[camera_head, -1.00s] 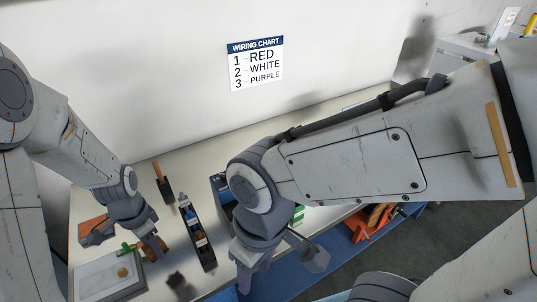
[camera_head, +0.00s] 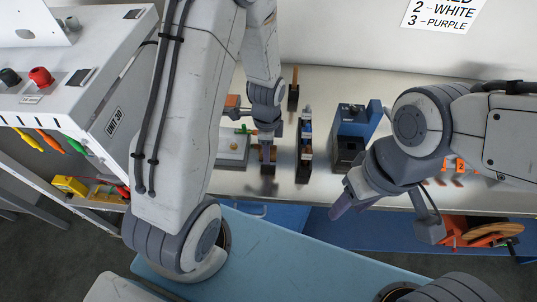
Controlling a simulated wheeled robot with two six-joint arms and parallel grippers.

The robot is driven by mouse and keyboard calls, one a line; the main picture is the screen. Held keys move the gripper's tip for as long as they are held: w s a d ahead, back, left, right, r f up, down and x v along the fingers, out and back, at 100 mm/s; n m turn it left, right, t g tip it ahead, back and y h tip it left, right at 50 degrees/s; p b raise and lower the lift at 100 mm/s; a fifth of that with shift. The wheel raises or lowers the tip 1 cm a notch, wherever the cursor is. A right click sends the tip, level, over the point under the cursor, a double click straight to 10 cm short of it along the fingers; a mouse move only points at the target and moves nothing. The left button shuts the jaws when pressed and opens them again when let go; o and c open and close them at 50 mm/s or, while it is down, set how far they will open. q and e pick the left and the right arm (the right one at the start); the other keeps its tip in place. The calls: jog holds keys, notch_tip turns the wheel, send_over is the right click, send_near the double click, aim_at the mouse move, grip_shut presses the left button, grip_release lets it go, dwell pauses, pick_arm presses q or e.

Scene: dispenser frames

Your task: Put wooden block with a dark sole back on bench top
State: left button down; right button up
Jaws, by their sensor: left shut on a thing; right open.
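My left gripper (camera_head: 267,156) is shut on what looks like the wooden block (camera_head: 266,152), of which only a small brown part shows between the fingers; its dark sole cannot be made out. A dark shadow lies on the bench below, so the block appears held a little above the bench top (camera_head: 325,82). My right gripper (camera_head: 340,200) is open and empty, over the front edge of the bench, right of the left gripper.
A white board with green and yellow parts (camera_head: 233,148) lies left of my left gripper. A dark narrow rack (camera_head: 305,150), a wooden-handled tool (camera_head: 293,90) and a blue box (camera_head: 356,122) stand to the right. A grey unit with knobs (camera_head: 75,80) is at left.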

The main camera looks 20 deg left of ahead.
pick_arm(q)
jog(key=shift+f, duration=1.8)
jog(key=shift+f, duration=0.1)
jog(key=shift+f, duration=0.15)
jog(key=shift+c, duration=2.1)
grip_release()
jog(key=shift+r, duration=0.2)
